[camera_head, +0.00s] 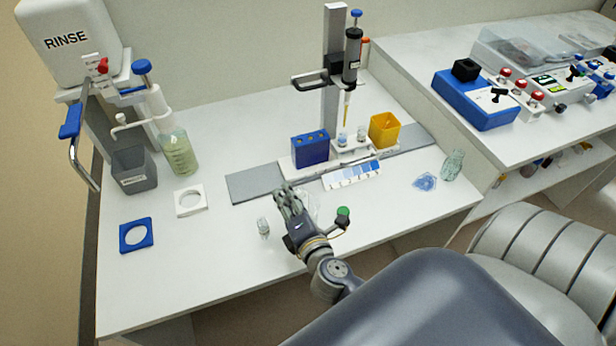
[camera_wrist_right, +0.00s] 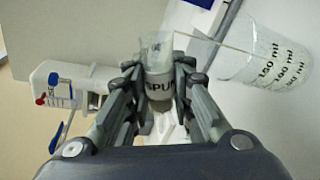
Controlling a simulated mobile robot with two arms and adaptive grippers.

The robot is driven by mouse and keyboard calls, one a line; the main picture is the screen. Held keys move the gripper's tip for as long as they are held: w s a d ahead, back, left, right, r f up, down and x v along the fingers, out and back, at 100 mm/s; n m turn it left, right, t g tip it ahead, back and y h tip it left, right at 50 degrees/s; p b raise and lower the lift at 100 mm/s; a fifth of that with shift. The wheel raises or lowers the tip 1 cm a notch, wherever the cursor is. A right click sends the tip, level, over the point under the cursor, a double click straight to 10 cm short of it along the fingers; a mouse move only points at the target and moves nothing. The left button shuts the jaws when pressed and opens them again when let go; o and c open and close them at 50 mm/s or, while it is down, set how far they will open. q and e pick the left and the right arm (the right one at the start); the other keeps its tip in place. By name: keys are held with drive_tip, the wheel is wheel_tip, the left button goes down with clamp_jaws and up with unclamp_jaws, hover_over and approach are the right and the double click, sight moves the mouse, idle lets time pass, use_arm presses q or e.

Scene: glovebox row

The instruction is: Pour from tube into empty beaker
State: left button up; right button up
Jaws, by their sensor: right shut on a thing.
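My right gripper (camera_head: 287,197) is over the white bench in the head view. In the right wrist view its fingers (camera_wrist_right: 158,78) are shut on a small clear tube (camera_wrist_right: 156,50) with a label that reads "SPU" and perhaps more. In the head view the tube is hard to make out at the fingers. A clear beaker (camera_wrist_right: 255,48) with black ml marks stands just to the right in the wrist view, apart from the tube; no liquid shows in it. In the head view it is a faint clear shape (camera_head: 314,204) partly hidden behind the gripper. My left gripper is out of view.
A small vial (camera_head: 263,227) stands left of the gripper. A blue rack (camera_head: 310,148), a yellow box (camera_head: 384,129) and a pipette stand (camera_head: 334,100) are behind.

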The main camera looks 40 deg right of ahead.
drive_tip(key=shift+f+b, duration=0.2)
drive_tip(key=shift+b, duration=0.2)
idle(0.7)
drive_tip(key=shift+r+m, duration=0.45)
drive_tip(key=shift+m, duration=0.55)
idle(2.3)
